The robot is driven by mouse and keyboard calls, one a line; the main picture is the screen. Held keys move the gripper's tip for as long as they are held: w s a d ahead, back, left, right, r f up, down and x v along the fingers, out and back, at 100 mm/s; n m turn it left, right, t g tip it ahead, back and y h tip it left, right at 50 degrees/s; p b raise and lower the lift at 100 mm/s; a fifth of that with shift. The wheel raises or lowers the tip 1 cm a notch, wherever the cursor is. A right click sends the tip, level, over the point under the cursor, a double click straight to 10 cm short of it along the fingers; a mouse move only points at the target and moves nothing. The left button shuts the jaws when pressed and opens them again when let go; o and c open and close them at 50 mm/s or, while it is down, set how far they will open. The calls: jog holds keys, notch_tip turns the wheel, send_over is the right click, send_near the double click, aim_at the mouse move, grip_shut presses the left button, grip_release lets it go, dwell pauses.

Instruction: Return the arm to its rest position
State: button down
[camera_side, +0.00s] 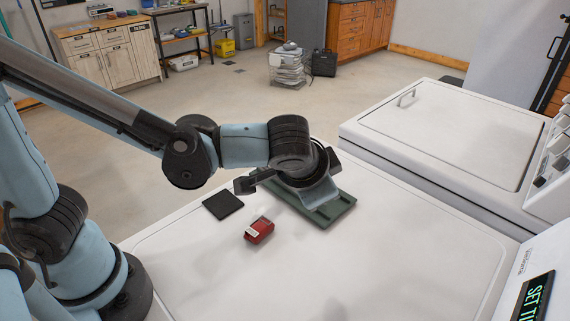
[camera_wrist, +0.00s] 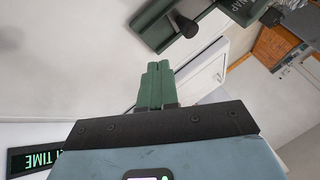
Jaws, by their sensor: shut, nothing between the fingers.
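My gripper (camera_wrist: 158,68) shows in the wrist view with its two green fingers shut together and nothing between them. In the side view my arm reaches in from the left, and its wrist hangs above the dark green tray (camera_side: 337,213) on the white appliance top. The fingers cannot be made out there, and the wrist hides part of the tray. I cannot tell how high the fingers are above the tray.
A red box (camera_side: 259,230) with a pale label and a black square pad (camera_side: 222,204) lie on the white top (camera_side: 400,270). A second white appliance (camera_side: 440,130) stands behind right. A lit display panel (camera_side: 533,300) is at lower right. The front of the top is clear.

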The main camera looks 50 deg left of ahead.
jog(key=s+a+r+n+h, duration=0.1)
jog(key=s+a+n, duration=0.1)
jog(key=a, duration=0.5)
jog(key=s+a+n+h, duration=0.1)
jog(key=s+a, duration=0.3)
jog(key=a, duration=0.4)
jog(key=shift+s+a+r+n+h, duration=0.2)
jog(key=shift+s+r+n+h, duration=0.15)
jog(key=shift+n, duration=0.55)
